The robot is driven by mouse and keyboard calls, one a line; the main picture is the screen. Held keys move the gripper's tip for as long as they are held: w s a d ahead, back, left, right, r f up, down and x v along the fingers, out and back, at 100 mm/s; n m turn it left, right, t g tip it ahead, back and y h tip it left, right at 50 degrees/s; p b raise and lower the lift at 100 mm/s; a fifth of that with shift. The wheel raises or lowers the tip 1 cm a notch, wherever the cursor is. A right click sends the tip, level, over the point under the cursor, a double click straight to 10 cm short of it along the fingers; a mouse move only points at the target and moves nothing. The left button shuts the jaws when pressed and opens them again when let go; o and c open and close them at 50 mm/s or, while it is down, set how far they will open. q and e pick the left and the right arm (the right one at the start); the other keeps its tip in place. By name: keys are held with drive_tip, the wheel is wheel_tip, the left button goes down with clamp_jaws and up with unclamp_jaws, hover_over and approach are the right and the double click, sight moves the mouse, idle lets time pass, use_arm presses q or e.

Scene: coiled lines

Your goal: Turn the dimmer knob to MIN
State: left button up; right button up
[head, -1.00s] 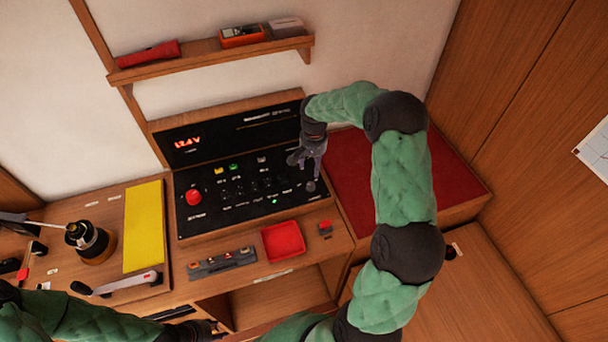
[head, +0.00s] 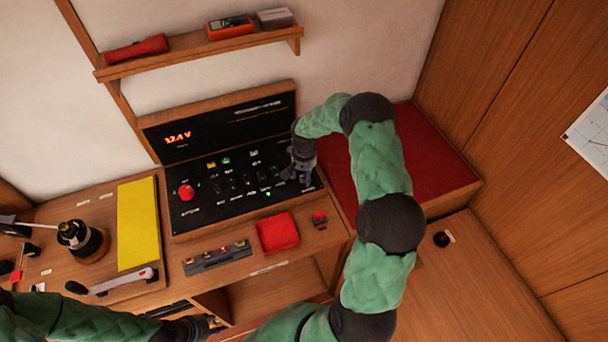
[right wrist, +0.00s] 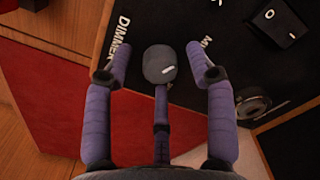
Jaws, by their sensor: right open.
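In the head view my right gripper (head: 298,174) is over the panel's right end and largely hides the knob. A label starting with M is partly hidden by a finger. My left gripper (head: 205,328) is low at the bottom edge, its fingers too small to judge.
A red button (head: 186,192) and several switches share the panel. A rocker switch (right wrist: 282,22) and a round socket (right wrist: 253,104) are near the knob. A red tray (head: 277,233) lies in front. A shelf (head: 195,56) runs above; a red cushion (head: 430,155) is at right.

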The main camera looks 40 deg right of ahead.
clamp_jaws()
drive_tip(key=shift+n, duration=0.3)
drive_tip(key=shift+n+b, duration=0.5)
drive_tip(key=shift+n, duration=0.5)
drive_tip(key=n, duration=0.2)
drive_tip(key=shift+n+b, duration=0.3)
drive_tip(key=shift+b, duration=0.05)
drive_tip(key=n, duration=0.3)
drive_tip(key=shift+n+b, duration=0.3)
drive_tip(key=shift+n, duration=1.5)
